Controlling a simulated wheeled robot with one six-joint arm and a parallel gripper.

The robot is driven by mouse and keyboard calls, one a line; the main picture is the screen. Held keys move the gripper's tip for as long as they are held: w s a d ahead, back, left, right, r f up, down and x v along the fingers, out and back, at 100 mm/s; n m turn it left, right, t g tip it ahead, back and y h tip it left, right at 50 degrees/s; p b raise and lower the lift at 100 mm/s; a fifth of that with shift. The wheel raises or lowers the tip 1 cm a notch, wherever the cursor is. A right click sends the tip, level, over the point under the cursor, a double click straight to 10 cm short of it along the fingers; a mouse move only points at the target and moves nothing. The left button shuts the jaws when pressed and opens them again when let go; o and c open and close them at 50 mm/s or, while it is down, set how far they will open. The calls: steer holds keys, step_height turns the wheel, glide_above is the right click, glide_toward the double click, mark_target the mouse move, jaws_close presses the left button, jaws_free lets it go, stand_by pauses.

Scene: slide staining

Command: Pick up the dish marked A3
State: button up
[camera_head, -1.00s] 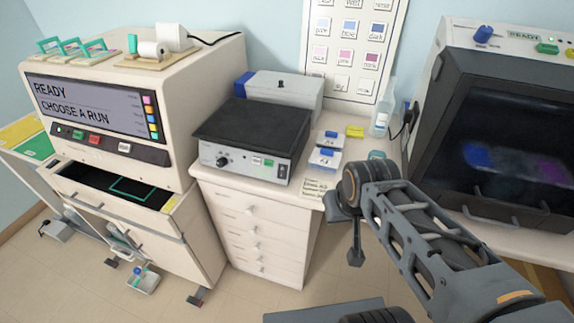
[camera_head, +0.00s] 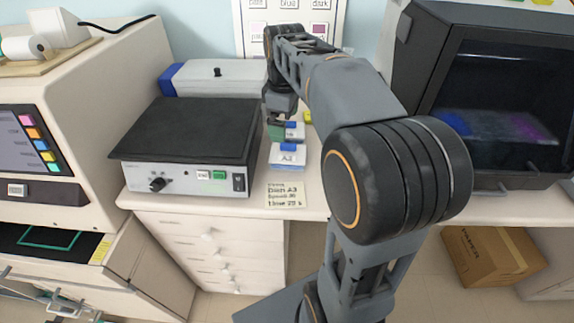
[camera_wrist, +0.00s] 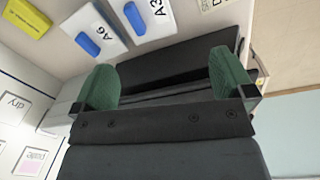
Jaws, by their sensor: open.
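The dish marked A3 (camera_head: 288,160) is white with a blue tab on top and sits on the counter beside the grey hot-plate-like device. It also shows at the top of the wrist view (camera_wrist: 146,20). A similar dish marked A6 (camera_wrist: 92,36) lies next to it, and is partly hidden behind my gripper in the head view (camera_head: 296,131). My gripper (camera_head: 277,129) is above the counter near A6 and behind A3. Its green-padded fingers (camera_wrist: 165,72) are spread apart with nothing between them. Both dishes lie beyond the fingertips in the wrist view.
The grey device with a flat black top (camera_head: 190,130) stands left of the dishes. A note card (camera_head: 285,194) naming dish A3 lies at the counter's front edge. A yellow block (camera_wrist: 28,17) is beyond A6. A dark-windowed cabinet (camera_head: 490,100) stands at the right.

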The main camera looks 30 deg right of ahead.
steer(key=w+d+n, duration=0.2)
steer(key=b, duration=0.2)
glide_above(288, 153)
steer(key=shift+g, duration=0.3)
step_height(288, 153, down, 8)
steer(key=shift+w+f, duration=0.1)
steer(key=shift+f+b, duration=0.55)
steer(key=shift+f, duration=2.45)
steer(key=c, duration=0.8)
steer(key=shift+r, duration=0.1)
